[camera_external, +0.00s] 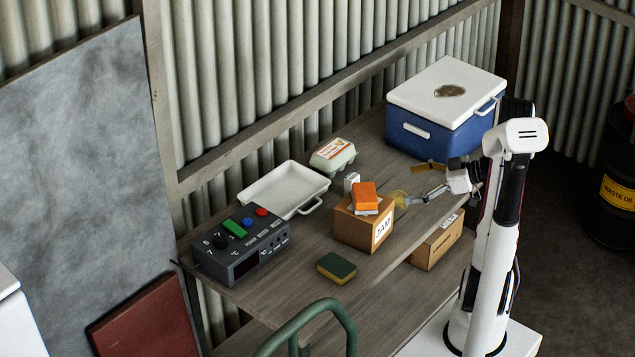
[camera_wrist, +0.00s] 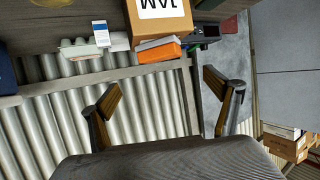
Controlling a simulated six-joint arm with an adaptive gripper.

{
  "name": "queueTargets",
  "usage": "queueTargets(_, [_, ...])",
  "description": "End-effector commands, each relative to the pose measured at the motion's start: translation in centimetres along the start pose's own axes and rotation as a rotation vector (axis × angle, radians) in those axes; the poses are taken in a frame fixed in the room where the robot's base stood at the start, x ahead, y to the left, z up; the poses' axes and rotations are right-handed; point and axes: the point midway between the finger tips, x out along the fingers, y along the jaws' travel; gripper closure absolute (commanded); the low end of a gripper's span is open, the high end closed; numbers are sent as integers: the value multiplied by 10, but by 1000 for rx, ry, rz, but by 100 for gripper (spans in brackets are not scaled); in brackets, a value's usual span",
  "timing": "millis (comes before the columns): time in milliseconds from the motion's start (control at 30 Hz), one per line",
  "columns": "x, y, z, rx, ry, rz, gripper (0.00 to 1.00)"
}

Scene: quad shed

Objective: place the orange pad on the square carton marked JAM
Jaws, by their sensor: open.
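The square carton marked JAM (camera_external: 356,231) stands on the wooden bench; it also shows upside down at the top of the wrist view (camera_wrist: 143,25). The orange pad (camera_external: 364,195) lies on top of the carton, over a thin white-grey layer that shows beneath it. In the wrist view the pad (camera_wrist: 160,53) lies flat at the carton's top face, apart from the fingers. My gripper (camera_external: 415,182) is open and empty, to the right of the carton and pad. Its two spread fingers (camera_wrist: 163,95) show in the wrist view with nothing between them.
A small white box (camera_external: 351,181) is close behind the carton. An egg carton (camera_external: 333,155), white tray (camera_external: 275,187) and dark control box (camera_external: 241,246) stand farther left. A sponge (camera_external: 336,267) lies in front. A blue cooler (camera_external: 440,112) and another carton (camera_external: 436,245) are to the right.

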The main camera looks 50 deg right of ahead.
Motion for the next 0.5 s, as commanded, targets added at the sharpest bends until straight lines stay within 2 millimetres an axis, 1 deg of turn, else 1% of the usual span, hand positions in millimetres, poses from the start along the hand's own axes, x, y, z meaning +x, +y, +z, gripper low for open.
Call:
queueTargets(133, [2,1,-2,-6,-4,7,11])
queueTargets(267, [6,7,-10,-29,-23,41,11])
queueTargets(367, [13,16,-21,-62,-49,91,11])
queueTargets(500, [22,30,-45,-117,-97,191,11])
